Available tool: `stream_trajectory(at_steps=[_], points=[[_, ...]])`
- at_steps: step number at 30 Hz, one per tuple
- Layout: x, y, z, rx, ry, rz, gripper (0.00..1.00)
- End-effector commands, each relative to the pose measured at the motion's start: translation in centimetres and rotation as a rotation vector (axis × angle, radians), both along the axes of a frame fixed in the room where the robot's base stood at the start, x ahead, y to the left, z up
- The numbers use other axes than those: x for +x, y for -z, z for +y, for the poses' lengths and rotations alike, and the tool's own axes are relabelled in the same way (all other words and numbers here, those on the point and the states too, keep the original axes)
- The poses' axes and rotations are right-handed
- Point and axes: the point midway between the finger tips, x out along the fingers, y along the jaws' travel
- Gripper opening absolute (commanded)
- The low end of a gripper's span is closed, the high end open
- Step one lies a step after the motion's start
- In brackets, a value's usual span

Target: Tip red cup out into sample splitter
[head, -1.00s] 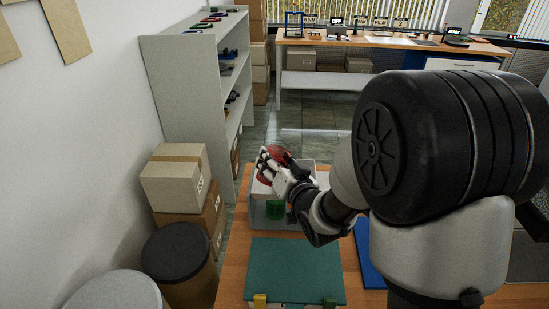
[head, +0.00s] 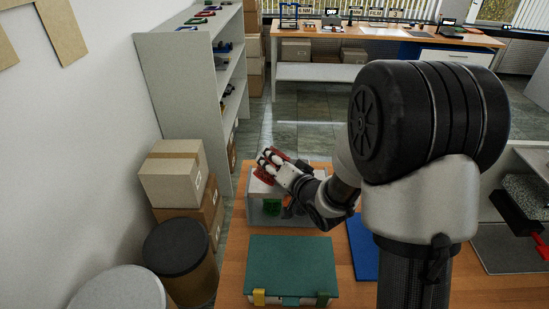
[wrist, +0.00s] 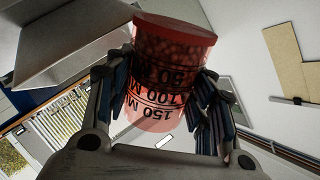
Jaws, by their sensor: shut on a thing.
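My gripper (head: 272,165) is shut on the red cup (head: 262,177), above the back left of a grey box-like unit that looks like the sample splitter (head: 256,212). A green object shows at the unit's front. In the wrist view the red cup (wrist: 165,65) is see-through, with black volume marks upside down in the picture. Small grains are gathered at the picture's upper end of it. The fingers (wrist: 163,100) press on both its sides. A grey metal surface at the upper left of the wrist view may be the splitter. My wrist hides part of the unit in the head view.
A teal case (head: 290,265) lies in front of the unit on the wooden table, with a blue mat (head: 362,248) to the right. Boxes (head: 172,178), a dark-lidded drum (head: 175,248) and a shelf (head: 180,90) stand left. A device with a red handle (head: 530,240) is at right.

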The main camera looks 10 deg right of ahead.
Motion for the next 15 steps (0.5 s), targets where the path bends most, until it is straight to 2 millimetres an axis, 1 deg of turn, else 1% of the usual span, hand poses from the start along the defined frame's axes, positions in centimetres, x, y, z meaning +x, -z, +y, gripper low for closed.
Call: stream_trajectory(at_steps=[1,15], points=[[-0.46,1.03,-0.07,0.005,-0.001,0.039,0.02],[-0.17,1.0,-0.58,0.11,-0.001,0.11,0.02]])
